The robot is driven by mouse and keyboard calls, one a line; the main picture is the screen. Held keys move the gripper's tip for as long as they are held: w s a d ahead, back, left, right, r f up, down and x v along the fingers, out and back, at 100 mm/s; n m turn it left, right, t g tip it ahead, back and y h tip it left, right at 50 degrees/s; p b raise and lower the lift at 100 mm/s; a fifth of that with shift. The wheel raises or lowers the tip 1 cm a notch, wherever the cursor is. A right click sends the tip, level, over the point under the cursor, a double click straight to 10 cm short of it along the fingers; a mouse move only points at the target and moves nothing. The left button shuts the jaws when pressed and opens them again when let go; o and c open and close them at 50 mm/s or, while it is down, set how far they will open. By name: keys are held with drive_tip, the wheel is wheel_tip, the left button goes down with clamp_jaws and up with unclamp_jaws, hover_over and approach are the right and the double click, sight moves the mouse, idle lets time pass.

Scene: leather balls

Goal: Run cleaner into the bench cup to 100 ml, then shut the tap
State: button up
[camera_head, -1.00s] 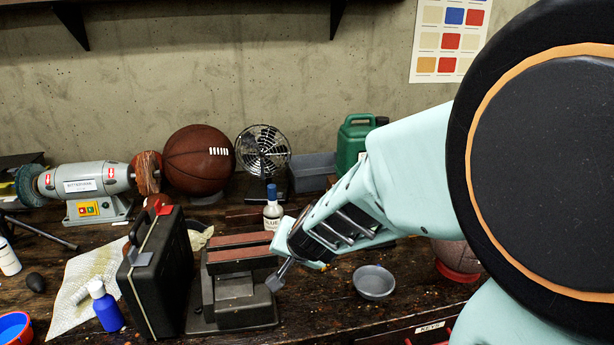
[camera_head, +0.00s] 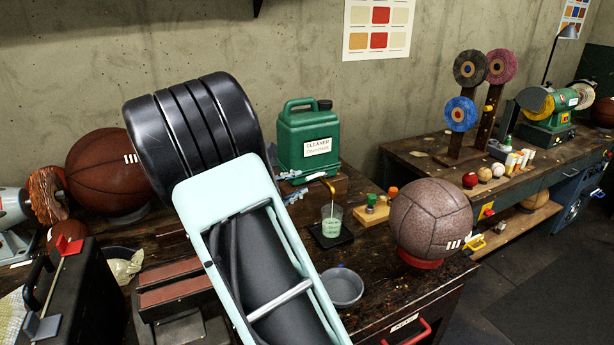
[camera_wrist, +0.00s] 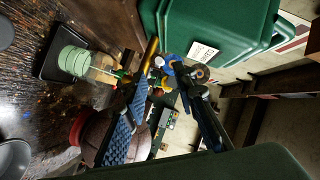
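The green cleaner can (camera_head: 310,145), labelled CLEANER, stands at the back of the bench; its side also shows in the wrist view (camera_wrist: 200,25). A brass spout (camera_head: 328,187) points down over the clear bench cup (camera_head: 332,219); it shows in the wrist view too (camera_wrist: 151,50). The cup stands upright and holds pale green liquid to about half its height. It also shows in the wrist view (camera_wrist: 75,62). I cannot read its marks or clearly make out a stream. My gripper (camera_wrist: 163,85) has its blue-padded fingers apart, near the can and spout. The tap's handle is not clear.
The cup stands on a black pad (camera_head: 328,238). A grey bowl (camera_head: 342,287) sits in front, a leather ball (camera_head: 430,217) on a red ring at right. A wooden block with small bottles (camera_head: 374,208) stands beside the cup. My arm hides the bench's middle.

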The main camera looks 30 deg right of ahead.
sight(309, 178)
drive_tip(key=x, duration=0.8)
drive_tip(key=shift+w+d+f, duration=0.1)
drive_tip(key=shift+w+d, duration=0.05)
drive_tip(key=shift+d, duration=0.1)
clamp_jaws()
